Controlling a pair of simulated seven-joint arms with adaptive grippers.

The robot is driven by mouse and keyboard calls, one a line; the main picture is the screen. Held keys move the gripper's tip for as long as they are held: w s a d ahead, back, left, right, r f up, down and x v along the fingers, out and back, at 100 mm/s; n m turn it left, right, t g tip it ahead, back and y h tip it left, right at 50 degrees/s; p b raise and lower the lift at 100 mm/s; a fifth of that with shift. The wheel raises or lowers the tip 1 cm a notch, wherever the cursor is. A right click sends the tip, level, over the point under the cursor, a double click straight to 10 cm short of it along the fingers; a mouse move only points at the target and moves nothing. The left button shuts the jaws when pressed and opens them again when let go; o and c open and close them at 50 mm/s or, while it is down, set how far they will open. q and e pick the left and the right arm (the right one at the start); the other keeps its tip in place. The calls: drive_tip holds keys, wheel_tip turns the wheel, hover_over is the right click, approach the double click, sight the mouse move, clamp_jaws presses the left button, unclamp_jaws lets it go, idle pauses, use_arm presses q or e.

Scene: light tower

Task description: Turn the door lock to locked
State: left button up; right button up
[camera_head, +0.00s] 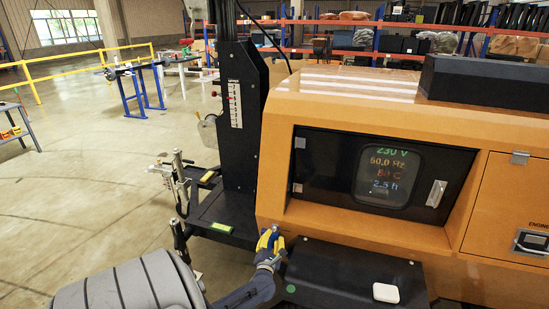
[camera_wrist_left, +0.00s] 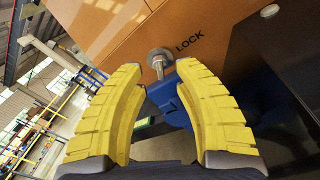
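The door lock (camera_wrist_left: 158,60) is a small silver round base with a short metal piece sticking out, on the orange panel beside the black word LOCK in the left wrist view. My left gripper (camera_wrist_left: 160,68) has two yellow ridged fingers, spread apart with the lock's metal piece showing between their tips. I cannot tell whether either finger touches it. In the head view my left gripper (camera_head: 269,239) is at the lower left corner of the orange machine (camera_head: 375,230), and the lock is mostly hidden there. My right gripper is not in view.
A black box (camera_head: 350,275) with a white rounded item (camera_head: 386,293) sits right of my left gripper. A black mast (camera_head: 238,120) rises to its left. A blue part (camera_wrist_left: 185,95) lies behind the fingers. A lit display (camera_head: 386,172) is above. Open floor lies left.

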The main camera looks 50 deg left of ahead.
sight(274, 231)
use_arm(q)
drive_tip(key=shift+x, duration=1.9)
drive_tip(key=shift+c, duration=0.3)
clamp_jaws()
